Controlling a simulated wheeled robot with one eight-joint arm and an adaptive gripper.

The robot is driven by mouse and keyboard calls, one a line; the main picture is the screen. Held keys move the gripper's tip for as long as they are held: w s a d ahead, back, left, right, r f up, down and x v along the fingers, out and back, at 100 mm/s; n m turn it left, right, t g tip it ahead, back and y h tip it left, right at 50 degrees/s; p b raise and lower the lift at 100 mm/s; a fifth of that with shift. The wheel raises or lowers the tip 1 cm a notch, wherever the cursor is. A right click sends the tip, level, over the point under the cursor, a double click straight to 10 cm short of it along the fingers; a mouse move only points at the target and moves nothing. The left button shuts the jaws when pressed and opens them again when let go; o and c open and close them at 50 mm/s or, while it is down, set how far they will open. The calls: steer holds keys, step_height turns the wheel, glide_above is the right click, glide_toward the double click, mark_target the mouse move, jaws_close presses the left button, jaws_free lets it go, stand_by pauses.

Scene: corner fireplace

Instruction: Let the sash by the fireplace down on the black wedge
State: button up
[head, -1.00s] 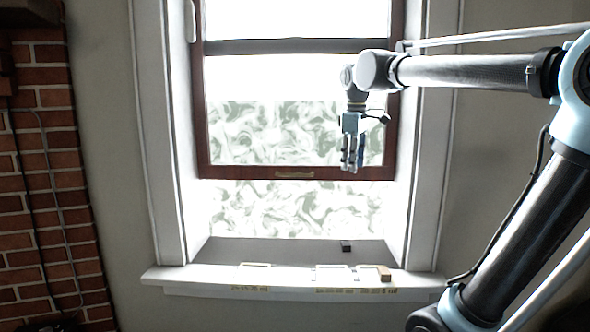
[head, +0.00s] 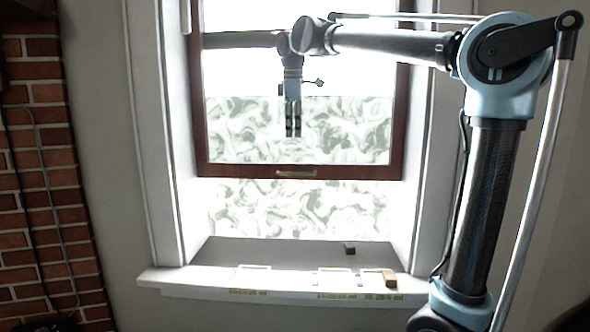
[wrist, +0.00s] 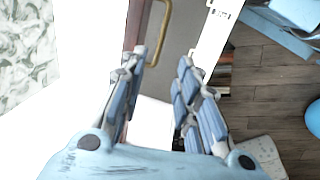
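The sash (head: 205,165) has a red-brown frame and stands raised, with an open gap between its bottom rail and the sill. A brass handle (head: 296,173) sits on the bottom rail; it also shows in the wrist view (wrist: 163,32). The small black wedge (head: 349,248) lies on the sill below the gap, right of the handle. My gripper (head: 293,132) hangs pointing down in front of the glass, above the handle. In the wrist view my gripper (wrist: 162,65) has its fingers apart, with nothing between them, and the handle lies beyond the fingertips.
The white sill (head: 180,275) bears pale outlined marks and yellowish labels along its front edge. A brown block (head: 388,278) sits at its right end. A brick wall (head: 40,180) with a cable is on the left. Wood floor (wrist: 265,95) shows in the wrist view.

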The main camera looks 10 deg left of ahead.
mark_target(295, 173)
steer(key=f, duration=0.4)
steer(key=w+f, duration=0.1)
steer(key=f, duration=0.4)
steer(key=w+f, duration=0.1)
steer(key=f, duration=0.3)
steer(key=shift+w+a+f, duration=0.15)
steer(key=shift+w+f, duration=0.1)
steer(key=shift+f, duration=0.15)
jaws_close()
